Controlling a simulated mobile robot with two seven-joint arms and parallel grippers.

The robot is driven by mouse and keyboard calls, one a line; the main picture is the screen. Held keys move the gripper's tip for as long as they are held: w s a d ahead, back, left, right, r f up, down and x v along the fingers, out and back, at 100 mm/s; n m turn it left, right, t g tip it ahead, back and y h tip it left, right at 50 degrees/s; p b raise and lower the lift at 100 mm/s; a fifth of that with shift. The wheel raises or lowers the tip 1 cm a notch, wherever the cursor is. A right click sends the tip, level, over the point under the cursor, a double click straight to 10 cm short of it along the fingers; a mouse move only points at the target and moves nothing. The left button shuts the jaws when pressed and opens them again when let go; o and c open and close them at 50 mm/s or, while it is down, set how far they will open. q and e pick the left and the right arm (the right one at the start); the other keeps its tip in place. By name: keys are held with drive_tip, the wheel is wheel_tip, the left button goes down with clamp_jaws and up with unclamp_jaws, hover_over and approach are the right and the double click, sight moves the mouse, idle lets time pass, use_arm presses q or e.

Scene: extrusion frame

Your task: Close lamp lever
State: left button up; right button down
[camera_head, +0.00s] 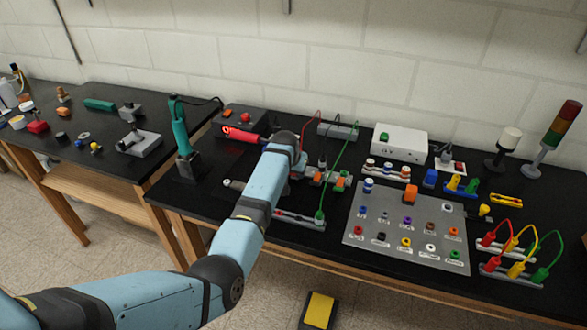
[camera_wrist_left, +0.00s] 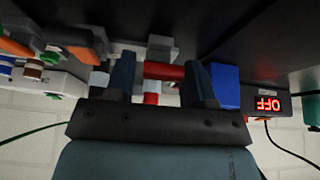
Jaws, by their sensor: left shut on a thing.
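My left arm reaches across the black bench in the head view, and its wrist hides most of my left gripper and what lies under it. In the left wrist view, my left gripper (camera_wrist_left: 161,80) has its two dark blue fingers closed on the ends of a red bar-shaped handle (camera_wrist_left: 165,71), which looks like the lever's handle. White and grey parts sit close behind and below the handle. In the head view, orange and grey parts (camera_head: 322,178) lie just right of the wrist. My right gripper is not in view.
A green cable (camera_head: 338,175) runs right of my wrist. A grey panel (camera_head: 375,236) with coloured knobs, a white box (camera_head: 399,143) and a signal tower (camera_head: 560,128) stand to the right.

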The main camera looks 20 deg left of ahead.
use_arm(q)
drive_tip(key=shift+s+f+t+p, duration=0.2)
drive_tip(key=shift+t+p, duration=0.1)
drive_tip(key=shift+t, duration=0.3)
drive_tip(key=shift+f+t, duration=0.15)
drive_tip(key=shift+t, duration=0.25)
drive_tip(key=shift+s+a+f+t, duration=0.1)
drive_tip(key=shift+f+t, duration=0.15)
drive_tip(key=shift+t, duration=0.25)
drive_tip(key=shift+f+t, duration=0.1)
drive_tip(key=shift+t, duration=0.6)
drive_tip(key=o, duration=0.9)
